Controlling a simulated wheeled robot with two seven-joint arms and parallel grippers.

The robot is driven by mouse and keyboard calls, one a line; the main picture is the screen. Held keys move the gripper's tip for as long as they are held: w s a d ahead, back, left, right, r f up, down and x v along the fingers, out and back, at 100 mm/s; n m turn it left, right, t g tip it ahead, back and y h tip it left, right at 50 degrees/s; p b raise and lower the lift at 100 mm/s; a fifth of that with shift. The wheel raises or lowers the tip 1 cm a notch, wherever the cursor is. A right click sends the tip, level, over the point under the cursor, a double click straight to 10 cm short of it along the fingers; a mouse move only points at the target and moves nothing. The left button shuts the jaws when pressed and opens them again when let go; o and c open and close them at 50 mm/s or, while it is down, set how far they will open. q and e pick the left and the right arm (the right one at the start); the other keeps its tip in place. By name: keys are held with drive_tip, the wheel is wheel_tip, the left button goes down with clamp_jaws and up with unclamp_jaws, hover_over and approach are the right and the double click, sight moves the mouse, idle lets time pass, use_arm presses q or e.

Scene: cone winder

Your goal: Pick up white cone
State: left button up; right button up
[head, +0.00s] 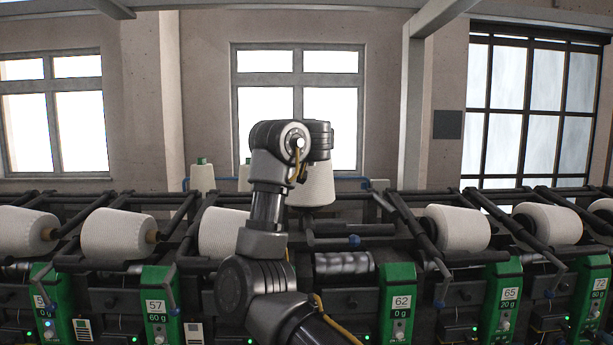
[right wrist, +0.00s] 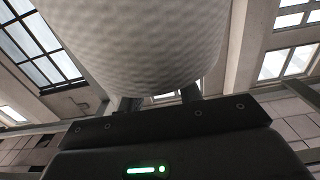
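A white cone (head: 319,187) shows in the head view behind my right arm's wrist, raised above the winder at the station marked 62. My arm hides its left part. In the right wrist view the white cone (right wrist: 150,45) fills the upper middle, close to the camera. The two fingers of my right gripper (right wrist: 160,99) reach behind its lower edge, apart from each other. Their tips and the contact are hidden, but the cone appears held clear of the machine. My left gripper is not in view.
Station 62 (head: 399,304) has no cone over its bare drum (head: 343,263). Other white cones lie at the neighbouring stations, at the left (head: 118,235) and right (head: 458,229). Dark cradle arms and blue knobs stick up along the row. Upright cones (head: 203,178) stand behind.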

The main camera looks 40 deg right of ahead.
drive_tip(key=shift+c, duration=1.2)
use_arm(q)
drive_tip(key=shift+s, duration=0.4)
use_arm(e)
drive_tip(key=shift+c, duration=0.3)
drive_tip(key=shift+r, duration=0.1)
